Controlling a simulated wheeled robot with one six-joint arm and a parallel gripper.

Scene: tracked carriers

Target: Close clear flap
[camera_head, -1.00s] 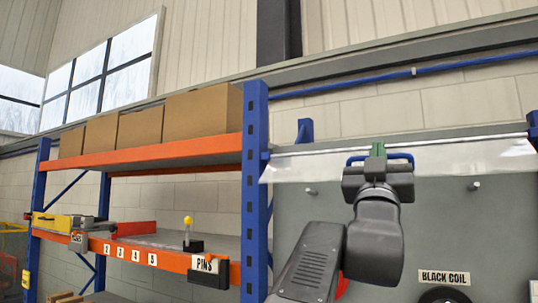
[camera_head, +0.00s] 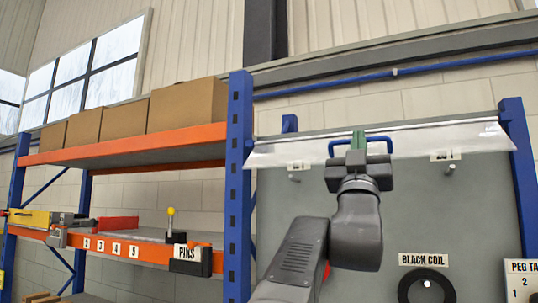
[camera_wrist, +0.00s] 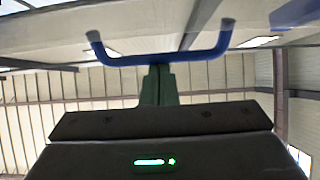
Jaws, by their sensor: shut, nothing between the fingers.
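The clear flap (camera_head: 430,138) is a wide see-through strip hinged along its top edge at the top of a grey board. It juts out, raised, over the board. A blue handle (camera_head: 378,143) is fixed to it; the handle also shows in the wrist view (camera_wrist: 160,57). My gripper (camera_head: 358,142) has green fingers, shut with nothing between them. In the wrist view the fingertips (camera_wrist: 158,72) are right at the handle's bar, between its two legs. I cannot tell whether they touch it.
The grey board (camera_head: 300,205) holds pegs, a "BLACK COIL" label (camera_head: 423,260) and a black coil (camera_head: 427,287). A blue upright (camera_head: 521,180) stands at its right. An orange and blue shelf rack (camera_head: 236,180) with cardboard boxes (camera_head: 187,105) stands at left.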

